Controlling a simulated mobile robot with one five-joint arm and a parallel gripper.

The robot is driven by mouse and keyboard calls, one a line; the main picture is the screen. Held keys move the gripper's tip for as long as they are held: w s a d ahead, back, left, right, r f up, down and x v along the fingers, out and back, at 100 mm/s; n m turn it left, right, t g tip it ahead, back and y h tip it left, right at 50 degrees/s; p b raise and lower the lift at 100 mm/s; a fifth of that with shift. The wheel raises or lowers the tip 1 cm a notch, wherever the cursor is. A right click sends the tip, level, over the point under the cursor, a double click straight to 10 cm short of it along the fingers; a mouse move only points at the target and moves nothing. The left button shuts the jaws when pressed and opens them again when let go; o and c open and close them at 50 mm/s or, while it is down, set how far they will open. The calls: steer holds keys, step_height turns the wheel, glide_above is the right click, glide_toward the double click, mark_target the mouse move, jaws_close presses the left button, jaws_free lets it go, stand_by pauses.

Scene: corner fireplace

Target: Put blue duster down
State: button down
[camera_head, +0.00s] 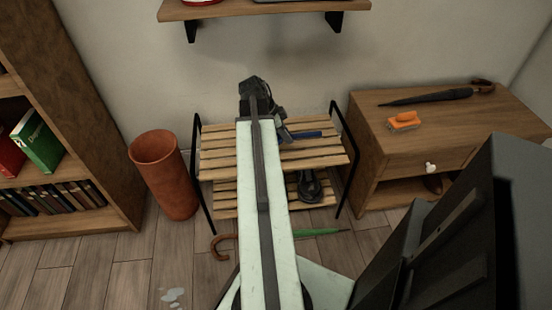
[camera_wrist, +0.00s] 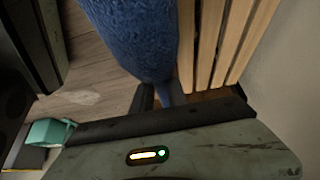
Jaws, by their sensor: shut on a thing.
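The blue duster (camera_head: 306,134) shows in the head view at the upper tier of a slatted wooden rack (camera_head: 322,155), just right of my arm's end. My gripper (camera_head: 282,131) is over the same tier and partly hidden by my arm. In the wrist view, the fluffy blue head of the duster (camera_wrist: 135,35) fills the top middle. My gripper (camera_wrist: 155,97) is shut on its narrow end there. The rack's slats (camera_wrist: 218,45) run close along the duster's right side. I cannot tell whether the duster touches the slats.
Black shoes (camera_head: 309,187) sit on the lower tier. A terracotta bin (camera_head: 164,175) stands left of the rack. A wooden cabinet (camera_head: 450,125) at right bears a dark umbrella (camera_head: 430,97) and an orange brush (camera_head: 404,121). A green umbrella (camera_head: 318,233) lies on the floor. A shelf (camera_head: 270,8) hangs above.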

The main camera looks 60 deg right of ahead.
step_height(320, 180, down, 8)
steer(key=b, duration=0.6)
steer(key=shift+f+b, duration=0.1)
steer(key=shift+b, duration=0.2)
steer(key=shift+r, duration=0.2)
steer(key=shift+f, duration=0.15)
steer(key=c, duration=1.3)
jaws_free()
steer(key=p+v, duration=0.3)
steer(key=v, duration=0.1)
steer(key=p+v, duration=0.3)
steer(key=p, duration=0.1)
steer(key=p+v, duration=0.3)
steer(key=v, duration=0.1)
steer(key=shift+s+r+p, duration=0.1)
steer(key=shift+r+p, duration=0.3)
steer(key=shift+r, duration=0.05)
steer(key=shift+w+a+r, duration=0.15)
steer(key=shift+w+r, duration=0.1)
steer(key=shift+r, duration=0.05)
steer(key=shift+f, duration=0.1)
